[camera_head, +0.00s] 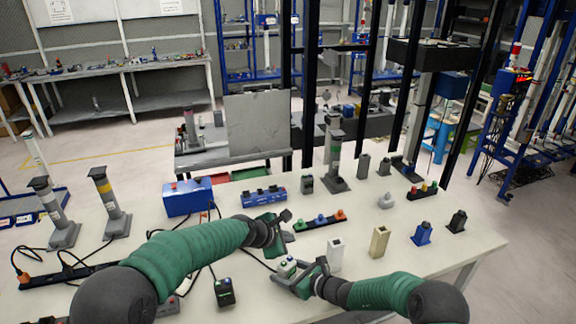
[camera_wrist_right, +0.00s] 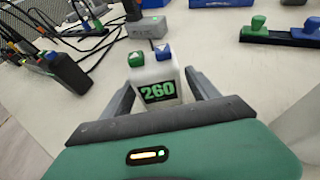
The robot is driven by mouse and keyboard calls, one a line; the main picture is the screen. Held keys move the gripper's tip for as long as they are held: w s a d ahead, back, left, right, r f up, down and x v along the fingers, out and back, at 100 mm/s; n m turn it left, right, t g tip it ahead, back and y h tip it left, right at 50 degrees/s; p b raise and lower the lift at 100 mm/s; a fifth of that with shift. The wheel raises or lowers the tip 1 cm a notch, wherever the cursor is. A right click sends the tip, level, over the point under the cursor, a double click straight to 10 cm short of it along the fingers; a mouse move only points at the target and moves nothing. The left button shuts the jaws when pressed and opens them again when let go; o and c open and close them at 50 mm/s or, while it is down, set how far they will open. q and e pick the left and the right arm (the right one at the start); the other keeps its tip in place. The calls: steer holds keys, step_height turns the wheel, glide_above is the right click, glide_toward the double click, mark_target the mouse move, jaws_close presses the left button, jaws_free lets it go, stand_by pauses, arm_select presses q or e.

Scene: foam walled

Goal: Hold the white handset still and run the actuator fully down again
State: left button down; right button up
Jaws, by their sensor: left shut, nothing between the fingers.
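The white handset (camera_wrist_right: 156,78) stands upright in the right wrist view, with a green button, a blue button and a "260" label. It also shows in the head view (camera_head: 287,265) near the table's front middle. My right gripper (camera_head: 293,276) has one finger against each side of it. My left gripper (camera_head: 284,217) is shut and empty, just behind and above the handset. Grey columns stand on the table: two at the left (camera_head: 62,213) (camera_head: 110,203) and one at the back (camera_head: 336,160). I cannot tell which one is the actuator of this handset.
A blue box (camera_head: 187,197) and a blue switch block (camera_head: 263,197) stand behind my left arm. A strip with coloured buttons (camera_head: 320,221) lies right of my left gripper. A black "260"-like box (camera_head: 224,292) and cables lie in front. White and beige blocks (camera_head: 380,241) stand right.

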steer(key=shift+d, duration=0.1)
steer(key=v, duration=1.1)
steer(key=shift+s+d, duration=0.2)
steer(key=shift+d, duration=0.05)
steer(key=s+n+g+h, duration=0.2)
steer(key=s+n+g, duration=0.5)
steer(key=s+n, duration=0.65)
arm_select(q)
steer(key=s+a+f+m+g+y, duration=0.1)
steer(key=s+a+f+m, duration=0.1)
steer(key=s+a+m, duration=0.4)
steer(key=s+a+f+m+g+y, duration=0.2)
steer(key=s+a+m, duration=0.5)
steer(key=s, duration=1)
steer(key=s+a+f+m+g+y, duration=0.1)
steer(key=s+a+f+m+y, duration=0.1)
steer(key=s+a+m, duration=0.4)
steer(key=s+a, duration=0.1)
steer(key=s, duration=0.4)
steer(key=shift+s+m+g+p, duration=0.3)
steer(key=shift+m+g, duration=0.1)
arm_select(e)
steer(key=s+d+r+n+h, duration=0.4)
steer(key=s+d+n+h, duration=0.3)
steer(key=s+d+n, duration=0.5)
steer(key=shift+s+r+n+h, duration=0.2)
steer(key=shift+s+n+h, duration=0.3)
steer(key=shift+s, duration=0.3)
